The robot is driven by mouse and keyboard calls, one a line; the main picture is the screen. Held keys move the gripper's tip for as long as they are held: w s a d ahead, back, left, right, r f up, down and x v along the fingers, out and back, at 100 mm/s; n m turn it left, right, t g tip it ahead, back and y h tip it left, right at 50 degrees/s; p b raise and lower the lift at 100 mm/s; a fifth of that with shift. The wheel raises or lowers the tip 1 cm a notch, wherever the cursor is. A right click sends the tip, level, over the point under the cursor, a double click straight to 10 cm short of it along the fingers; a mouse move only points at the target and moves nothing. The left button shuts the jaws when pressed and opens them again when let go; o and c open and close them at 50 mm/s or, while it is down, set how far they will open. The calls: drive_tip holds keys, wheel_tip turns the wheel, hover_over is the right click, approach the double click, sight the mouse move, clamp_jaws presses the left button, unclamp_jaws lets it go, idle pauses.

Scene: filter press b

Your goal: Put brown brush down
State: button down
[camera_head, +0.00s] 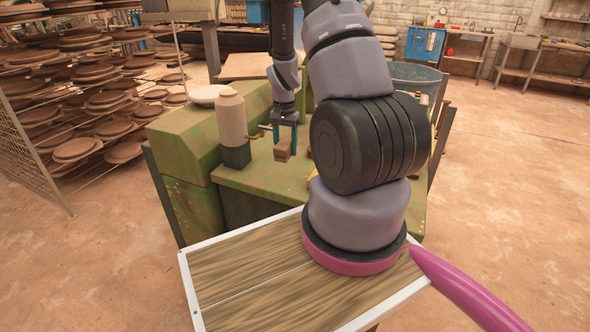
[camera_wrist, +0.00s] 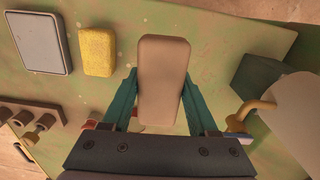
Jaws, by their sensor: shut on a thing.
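The brown brush (camera_wrist: 163,75) shows in the wrist view as a tan-brown block with rounded corners. It sits between the two teal fingers of my gripper (camera_wrist: 162,100), which is shut on it. In the head view the brush (camera_head: 283,149) hangs below my gripper (camera_head: 284,122), over the green bench top (camera_head: 262,178). Whether the brush's underside touches the bench cannot be told.
A yellow sponge (camera_wrist: 97,52) and a grey rectangular tray (camera_wrist: 38,41) lie left of the brush in the wrist view. A beige cylinder on a dark base (camera_head: 232,120) stands left of my gripper. A white plate (camera_head: 208,94) rests on the raised green part behind.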

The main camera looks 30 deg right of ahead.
hover_over(289, 177)
drive_tip(key=shift+m, duration=0.3)
wheel_tip(289, 177, down, 4)
drive_tip(key=shift+f, duration=0.1)
drive_tip(key=shift+w+f, duration=0.1)
drive_tip(key=shift+f, duration=2.45)
drive_tip(key=shift+f, duration=0.15)
drive_tip(key=shift+c, duration=0.9)
unclamp_jaws()
